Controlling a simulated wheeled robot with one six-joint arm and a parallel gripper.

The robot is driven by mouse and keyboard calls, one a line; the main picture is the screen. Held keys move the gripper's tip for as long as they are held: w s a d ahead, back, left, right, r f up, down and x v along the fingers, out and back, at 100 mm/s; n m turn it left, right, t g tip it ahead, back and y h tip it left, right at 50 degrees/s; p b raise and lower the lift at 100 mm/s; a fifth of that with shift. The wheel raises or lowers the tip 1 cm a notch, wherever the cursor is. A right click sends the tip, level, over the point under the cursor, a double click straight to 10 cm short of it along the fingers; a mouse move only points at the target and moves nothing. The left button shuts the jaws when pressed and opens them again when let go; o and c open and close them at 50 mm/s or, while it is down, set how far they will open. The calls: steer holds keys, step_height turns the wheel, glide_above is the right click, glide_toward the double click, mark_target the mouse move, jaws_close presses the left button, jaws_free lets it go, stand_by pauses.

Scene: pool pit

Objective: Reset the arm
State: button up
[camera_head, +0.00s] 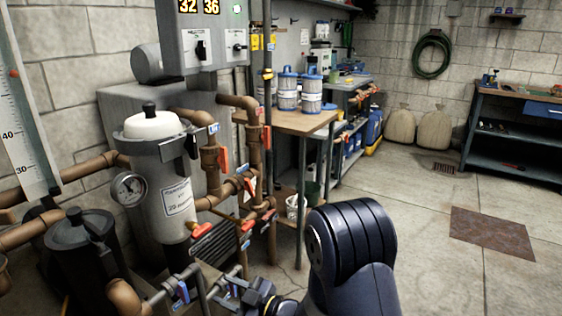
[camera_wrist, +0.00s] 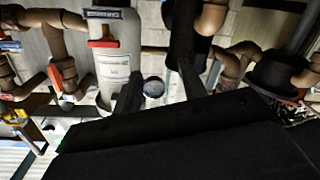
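My gripper (camera_wrist: 158,80) shows in the wrist view as two dark fingers with a clear gap between them, open with nothing held. The picture there looks upside down. In the head view my dark arm rises from the bottom middle. Its far end runs low toward the pipework at the bottom, and I cannot make out the fingertips clearly there.
The filter tank (camera_head: 176,195) with brown pipes and red-handled valves (camera_head: 224,160) stands left, close to my arm. A dark canister (camera_head: 85,255) is lower left. A wooden table (camera_head: 300,122) holds filter cartridges (camera_head: 288,92). Open floor (camera_head: 420,215) lies to the right, with a brown mat (camera_head: 492,232).

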steer(key=w+d+r+m+t+h+p, duration=0.4)
steer(key=d+r+m+h+p, duration=0.25)
steer(key=d+r+h, duration=0.6)
steer(key=s+d+r+m+g+h+p, duration=0.1)
steer(key=s+d+r+m+g+p, duration=0.1)
steer(key=s+d, duration=0.3)
steer(key=s+d+r+m+g+h+p, duration=0.2)
steer(key=s+d+r+m+p, duration=0.1)
steer(key=s+d, duration=0.3)
steer(key=d+m+p, duration=0.1)
steer(key=d, duration=0.1)
steer(key=shift+d+r+p, duration=0.3)
steer(key=shift+d+p, duration=0.1)
steer(key=shift+s, duration=0.1)
